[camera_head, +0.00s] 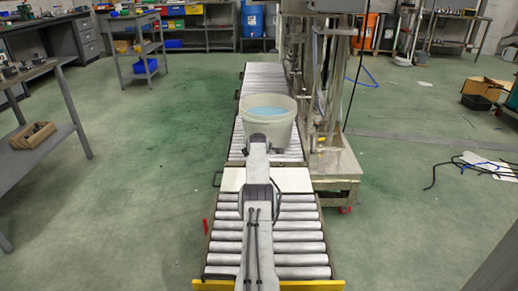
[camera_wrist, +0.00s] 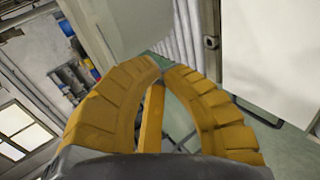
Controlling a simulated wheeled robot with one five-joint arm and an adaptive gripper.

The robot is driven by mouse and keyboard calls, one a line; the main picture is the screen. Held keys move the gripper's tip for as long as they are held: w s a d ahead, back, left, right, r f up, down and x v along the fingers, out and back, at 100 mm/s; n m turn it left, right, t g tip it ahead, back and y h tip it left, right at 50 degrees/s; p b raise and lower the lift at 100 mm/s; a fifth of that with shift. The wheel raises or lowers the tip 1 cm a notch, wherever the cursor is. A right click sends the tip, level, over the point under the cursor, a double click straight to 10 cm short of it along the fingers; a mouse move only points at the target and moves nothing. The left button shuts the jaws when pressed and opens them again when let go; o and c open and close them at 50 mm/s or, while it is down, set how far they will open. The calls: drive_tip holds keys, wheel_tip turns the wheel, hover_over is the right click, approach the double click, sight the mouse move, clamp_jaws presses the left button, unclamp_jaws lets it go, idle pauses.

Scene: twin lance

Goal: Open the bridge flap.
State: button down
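The bridge flap looks to be the flat white panel (camera_head: 292,180) lying level between the near and far roller sections in the head view. My arm crosses over its middle and hides part of it. A large pale panel (camera_wrist: 275,55) fills the right of the wrist view; I cannot tell if it is the flap. My gripper (camera_wrist: 161,67) shows two yellow ribbed fingers with their tips almost together and nothing held between the tips. In the head view my gripper is hidden behind my arm. The panel's edges carry thin dark bars at both sides.
A white bucket (camera_head: 268,118) with blue contents stands on the far rollers (camera_head: 262,78). The near rollers (camera_head: 297,245) end at a yellow bar (camera_head: 215,285). A machine frame (camera_head: 325,120) stands close on the right. A bench (camera_head: 60,135) is at left; green floor (camera_head: 150,200) between is clear.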

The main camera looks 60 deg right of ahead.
wheel_tip(320, 180, up, 11)
drive_tip(key=p, duration=0.8)
drive_tip(key=shift+a, duration=0.1)
